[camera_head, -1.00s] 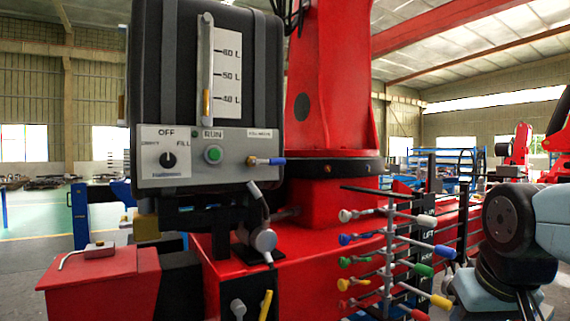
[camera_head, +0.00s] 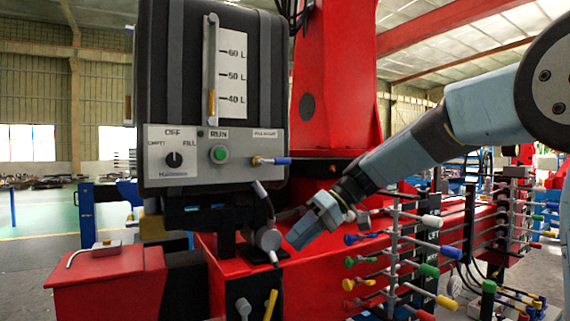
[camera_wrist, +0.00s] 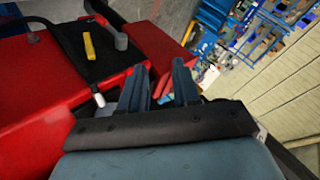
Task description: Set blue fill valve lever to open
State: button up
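The fill valve lever (camera_head: 275,161) has a blue handle and a brass body. It sits at the lower right of the grey control panel (camera_head: 215,178) under the black tank (camera_head: 180,60), below a small label, and points right, about level. My gripper (camera_head: 297,242) is below and slightly right of the lever, pointing down and left, not touching it. In the wrist view its two blue-grey fingers (camera_wrist: 160,82) stand apart with nothing held between them. The lever does not show in the wrist view.
The panel also has a rotary knob (camera_head: 174,160) and a green button (camera_head: 219,154). A grey jointed lever (camera_head: 264,238) stands close to my fingers. A rack of coloured levers (camera_head: 400,260) is right of my gripper. The red crane column (camera_head: 335,90) rises behind.

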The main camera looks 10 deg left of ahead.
jog(key=w+a+r+n+g+y, duration=0.4)
jog(key=w+r, duration=0.2)
jog(key=w, duration=0.1)
jog(key=n+g+y, duration=0.5)
jog(key=n+y, duration=0.1)
jog(key=n, duration=0.1)
send_near(282, 162)
jog(key=a+r, duration=0.1)
jog(key=a, duration=0.1)
jog(key=x, duration=0.7)
jog(key=shift+s+a+r, duration=0.1)
jog(key=shift+s+a, duration=0.05)
jog(key=shift+a, duration=0.1)
grip_shut()
